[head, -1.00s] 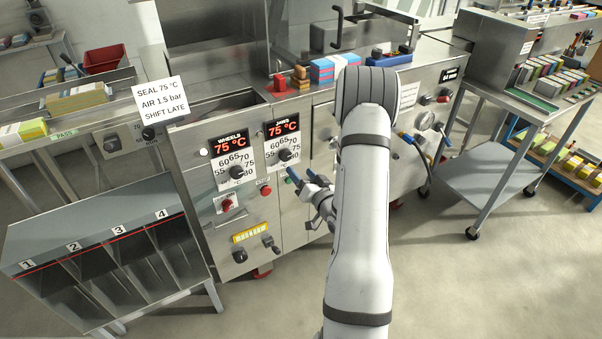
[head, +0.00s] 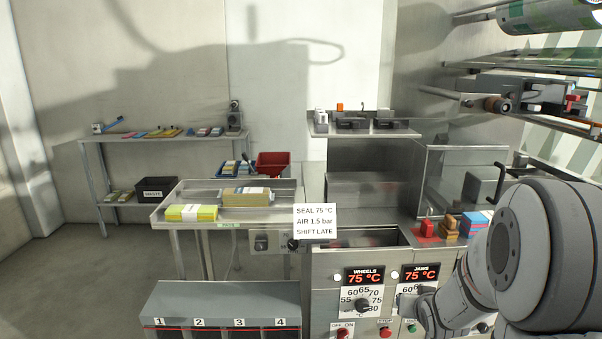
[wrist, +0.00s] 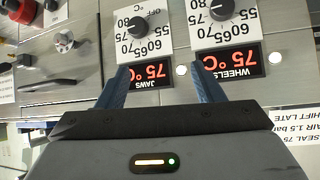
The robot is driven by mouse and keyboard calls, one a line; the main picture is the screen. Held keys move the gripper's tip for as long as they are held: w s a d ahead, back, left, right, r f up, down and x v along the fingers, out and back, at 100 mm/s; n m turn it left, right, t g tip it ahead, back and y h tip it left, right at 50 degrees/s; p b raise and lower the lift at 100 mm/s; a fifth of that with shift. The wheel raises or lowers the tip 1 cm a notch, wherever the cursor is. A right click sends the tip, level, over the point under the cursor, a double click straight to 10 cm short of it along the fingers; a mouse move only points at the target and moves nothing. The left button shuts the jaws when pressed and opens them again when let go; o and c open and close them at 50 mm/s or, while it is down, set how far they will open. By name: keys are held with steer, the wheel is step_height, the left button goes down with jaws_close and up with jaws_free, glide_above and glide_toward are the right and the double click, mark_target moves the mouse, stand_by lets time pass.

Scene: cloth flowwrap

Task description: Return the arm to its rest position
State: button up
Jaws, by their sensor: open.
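My gripper (wrist: 160,68) shows in the wrist view with its two blue fingers spread apart and nothing between them. It faces the machine front, which appears upside down there. The JAWS dial (wrist: 138,26) and WHEELS dial (wrist: 221,8) lie beyond the fingers, and both displays read 75 °C. In the head view my arm (head: 520,260) fills the lower right, bent, and the fingers cannot be made out. The WHEELS display (head: 364,277) and the JAWS display (head: 420,273) are left of the arm. The arm partly covers the JAWS dial.
The machine carries a note card (head: 315,221), a red stop button (head: 385,331) and a red stamp-like block (head: 427,229). An infeed table (head: 290,195) holds wrapped stacks. A numbered bin rack (head: 220,300) stands at lower left. Floor at far left is clear.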

steer(key=s+a+r+g+p, duration=0.1)
steer(key=s+a+r, duration=0.3)
steer(key=s, duration=0.4)
steer(key=s+a+r+n+g+y+p, duration=0.1)
steer(key=s+a+r+g, duration=0.2)
steer(key=s, duration=0.5)
steer(key=s+a+r+n+g+p, duration=0.1)
steer(key=s+a+r+g, duration=0.2)
steer(key=s, duration=0.4)
steer(key=a+r, duration=0.1)
steer(key=a, duration=0.1)
steer(key=shift+s+a+r+g+y+p, duration=0.3)
steer(key=shift+s+a+r+y+p, duration=0.05)
steer(key=shift+s+y, duration=0.05)
